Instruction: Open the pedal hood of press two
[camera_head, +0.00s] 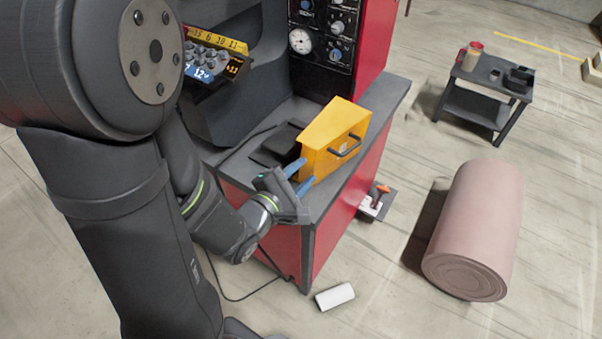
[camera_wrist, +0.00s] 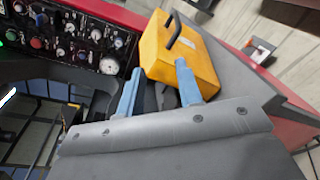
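The pedal hood is a yellow box (camera_head: 335,137) with a dark bar handle (camera_head: 346,147) on one face. It sits on the grey top of the red press cabinet (camera_head: 345,205). A flat black piece (camera_head: 279,144) lies just left of it; I cannot tell if this is the pedal. My gripper (camera_head: 300,177) has its two blue fingers apart, empty, at the hood's lower left edge. In the wrist view, the fingers (camera_wrist: 157,84) point at the hood (camera_wrist: 180,55), its handle (camera_wrist: 172,30) beyond the tips. I cannot tell whether they touch it.
A control panel with a gauge (camera_head: 300,41) rises behind the worktop. A small dark table (camera_head: 485,82) stands at the back right. An orange-handled tool (camera_head: 381,189) shows beside the cabinet.

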